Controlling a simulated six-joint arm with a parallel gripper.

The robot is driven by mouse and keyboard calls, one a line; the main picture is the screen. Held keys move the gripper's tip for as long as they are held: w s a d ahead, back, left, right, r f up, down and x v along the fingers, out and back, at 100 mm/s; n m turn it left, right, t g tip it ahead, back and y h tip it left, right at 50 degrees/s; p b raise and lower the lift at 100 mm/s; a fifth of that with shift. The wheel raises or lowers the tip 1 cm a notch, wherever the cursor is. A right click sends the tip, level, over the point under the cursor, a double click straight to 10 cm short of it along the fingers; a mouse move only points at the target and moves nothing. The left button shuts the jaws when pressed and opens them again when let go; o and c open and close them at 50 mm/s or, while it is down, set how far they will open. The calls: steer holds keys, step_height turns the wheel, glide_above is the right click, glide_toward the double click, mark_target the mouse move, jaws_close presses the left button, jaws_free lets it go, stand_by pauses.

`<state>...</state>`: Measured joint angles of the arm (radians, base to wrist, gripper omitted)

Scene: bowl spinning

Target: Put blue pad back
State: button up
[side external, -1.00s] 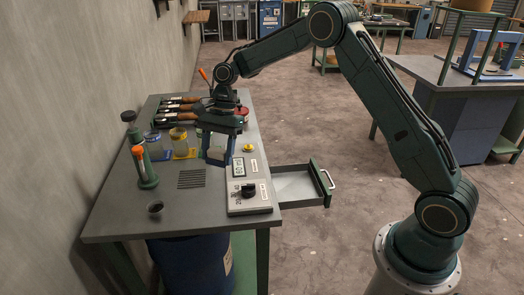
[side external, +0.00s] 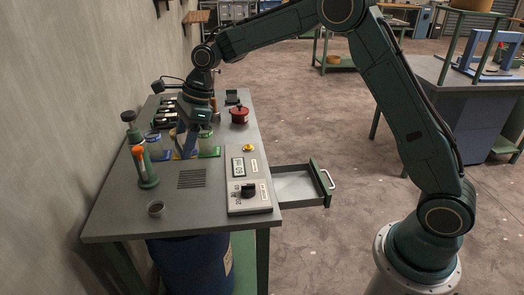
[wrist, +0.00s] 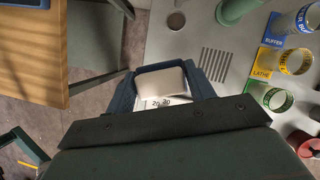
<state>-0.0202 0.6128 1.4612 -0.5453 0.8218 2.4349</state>
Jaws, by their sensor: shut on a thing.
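My gripper (wrist: 160,68) has dark blue fingers that bend in toward each other. A blue strip between their tips looks like the blue pad, but it is small and hard to tell from the fingers. In the side external view, my gripper (side external: 185,153) points down beside the coloured jars, and its tips are partly lost among them. A jar on a blue square marked BUFFER (wrist: 273,36) stands at the upper right of the wrist view. A yellow-banded jar marked LATHE (wrist: 295,62) and a green-banded jar (wrist: 278,99) stand in line with it.
The control panel (side external: 249,190) with a knob lies at the table's right front. A slotted patch (side external: 192,178) and a small cup (side external: 156,209) are nearby. A red pot (side external: 239,115) stands behind. A drawer (side external: 300,188) is open.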

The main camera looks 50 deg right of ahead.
glide_above(193, 210)
steer(key=d, duration=0.2)
steer(key=f, duration=1.5)
steer(key=shift+s+a+f, duration=0.25)
steer(key=shift+f, duration=0.1)
steer(key=shift+f, duration=0.15)
steer(key=shift+f, duration=2)
steer(key=shift+f, duration=0.1)
steer(key=o, duration=0.9)
steer(key=shift+o, duration=0.2)
steer(key=v, duration=1.2)
